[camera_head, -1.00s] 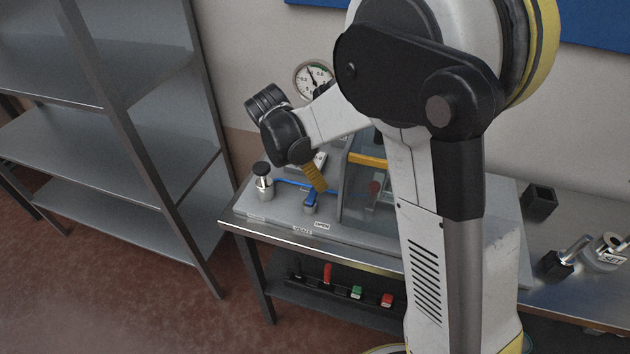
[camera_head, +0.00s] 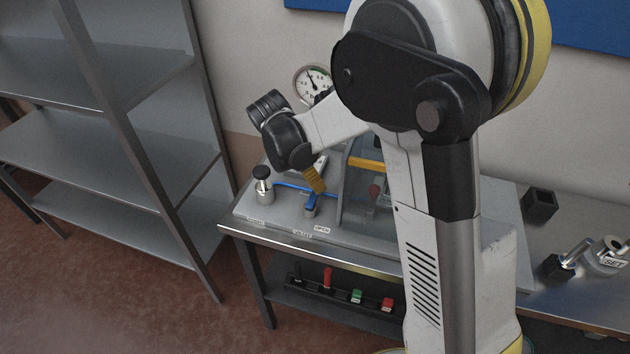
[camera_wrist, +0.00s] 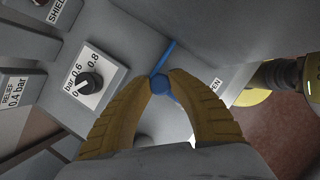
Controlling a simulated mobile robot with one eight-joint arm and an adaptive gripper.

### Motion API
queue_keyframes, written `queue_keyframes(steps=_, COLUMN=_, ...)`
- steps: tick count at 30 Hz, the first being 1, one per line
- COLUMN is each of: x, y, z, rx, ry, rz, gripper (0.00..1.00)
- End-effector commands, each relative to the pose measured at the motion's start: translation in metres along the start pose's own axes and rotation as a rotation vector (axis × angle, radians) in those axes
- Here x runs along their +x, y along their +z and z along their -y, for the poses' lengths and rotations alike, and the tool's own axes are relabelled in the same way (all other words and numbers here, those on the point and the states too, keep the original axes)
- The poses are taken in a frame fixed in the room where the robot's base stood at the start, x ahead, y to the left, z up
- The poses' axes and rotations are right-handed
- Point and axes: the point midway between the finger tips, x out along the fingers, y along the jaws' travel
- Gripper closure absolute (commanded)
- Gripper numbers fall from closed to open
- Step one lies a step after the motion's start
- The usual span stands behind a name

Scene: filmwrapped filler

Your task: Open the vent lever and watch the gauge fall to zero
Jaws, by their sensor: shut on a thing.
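The vent lever (camera_head: 311,201) is a small blue handle on the grey panel of the bench, near the "OPEN" label (camera_head: 322,229). My gripper (camera_head: 315,191) reaches down to it from above with its yellow fingers. In the wrist view my gripper (camera_wrist: 161,82) has its fingertips closed on the blue lever end (camera_wrist: 160,84).
A black-topped metal plunger (camera_head: 262,184) stands left of the lever. A clear shield with a yellow top strip (camera_head: 366,163) stands close right. The wrist view shows a black dial (camera_wrist: 90,83) marked in bar. A steel shelf (camera_head: 120,150) stands left of the bench.

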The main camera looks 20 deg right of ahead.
Motion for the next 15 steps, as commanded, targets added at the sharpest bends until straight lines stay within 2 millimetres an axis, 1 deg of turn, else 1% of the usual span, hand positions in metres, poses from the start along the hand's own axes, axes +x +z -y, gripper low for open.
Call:
queue_keyframes(steps=8, x=0.002, y=0.004, z=0.005, rx=0.137, ry=-0.058, rz=0.0, gripper=1.0)
queue_keyframes(steps=15, x=0.004, y=0.01, z=0.014, rx=0.338, ry=-0.142, rz=0.0, gripper=1.0)
